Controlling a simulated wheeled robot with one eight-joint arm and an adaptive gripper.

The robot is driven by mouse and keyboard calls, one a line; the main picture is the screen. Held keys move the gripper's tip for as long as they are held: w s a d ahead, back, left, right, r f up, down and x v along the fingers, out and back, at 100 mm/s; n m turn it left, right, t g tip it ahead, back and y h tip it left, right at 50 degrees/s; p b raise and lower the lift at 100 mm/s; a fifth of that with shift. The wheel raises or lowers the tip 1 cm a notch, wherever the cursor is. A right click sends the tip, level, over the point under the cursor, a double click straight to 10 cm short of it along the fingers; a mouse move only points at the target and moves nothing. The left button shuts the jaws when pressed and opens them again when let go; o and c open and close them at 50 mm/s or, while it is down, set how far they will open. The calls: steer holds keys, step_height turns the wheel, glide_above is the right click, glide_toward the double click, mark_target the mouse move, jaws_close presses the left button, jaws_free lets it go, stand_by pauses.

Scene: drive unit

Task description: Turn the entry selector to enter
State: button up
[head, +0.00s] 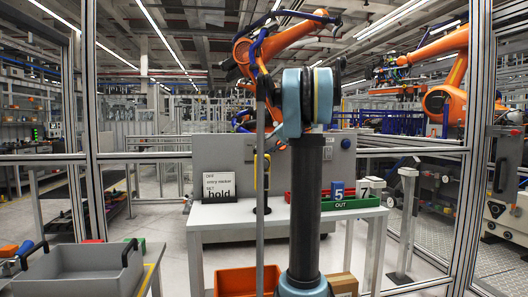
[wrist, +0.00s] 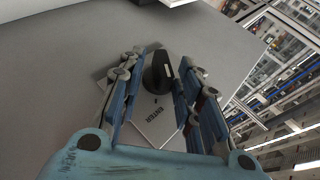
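In the wrist view the entry selector (wrist: 157,76) is a black knob with a pale mark on its right side. It sits on a light plate (wrist: 155,128) that reads ENTER below the knob, and part of the plate is hidden by the fingers. My gripper (wrist: 163,68) is open, with one blue-grey finger on each side of the knob. Gaps show between the knob and both fingers, so it does not appear gripped. In the head view my own arm stands in the middle, and I cannot make out the gripper or the selector clearly.
In the head view a white table (head: 265,222) carries a sign (head: 219,188) reading "hold" and a green and red tray (head: 350,203) marked OUT. An orange bin (head: 246,281) is below. A grey crate (head: 80,268) stands at left. Metal fence posts (head: 90,120) frame the area.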

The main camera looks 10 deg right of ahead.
steer(key=shift+r, duration=0.1)
steer(key=v, duration=1.1)
steer(key=shift+d+r, duration=0.2)
steer(key=shift+d, duration=0.15)
steer(key=shift+s, duration=0.15)
step_height(320, 180, up, 7)
steer(key=s+h, duration=0.2)
steer(key=h, duration=0.1)
steer(key=shift+n, duration=0.4)
steer(key=x, duration=1.7)
steer(key=shift+a+f, duration=0.25)
steer(key=shift+f, duration=0.1)
steer(key=shift+s, duration=0.1)
steer(key=shift+c, duration=0.5)
steer(key=c, duration=0.6)
